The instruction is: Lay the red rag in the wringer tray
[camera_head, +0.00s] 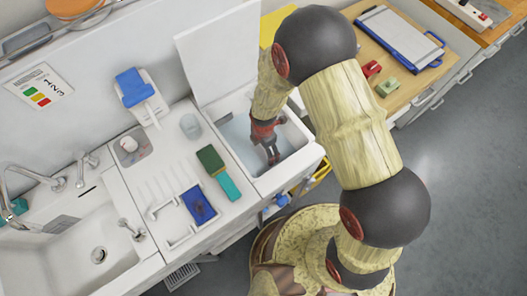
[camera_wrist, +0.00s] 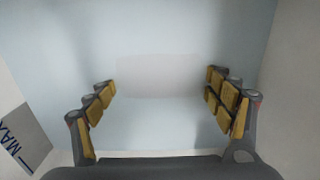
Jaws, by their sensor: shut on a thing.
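My gripper (camera_head: 272,158) reaches down into a white basin (camera_head: 300,131) with a pale blue inside. In the wrist view my gripper (camera_wrist: 160,90) has its yellow-padded fingers wide apart, on either side of a faint pale block-like shape (camera_wrist: 158,75). The shape spans the gap and is too washed out to name. I cannot make out a red rag in either view. A white rack-like frame (camera_head: 175,243) stands on the counter left of the basin, with a dark blue pad (camera_head: 199,205) at it. I cannot tell whether this is the wringer tray.
A green and teal brush (camera_head: 219,172) lies between rack and basin. A white cup (camera_head: 190,126) and a blue-topped dispenser (camera_head: 136,90) stand behind. A sink (camera_head: 95,240) is at left. A raised white lid (camera_head: 222,50) backs the basin. The wooden counter at right holds a clipboard (camera_head: 398,38).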

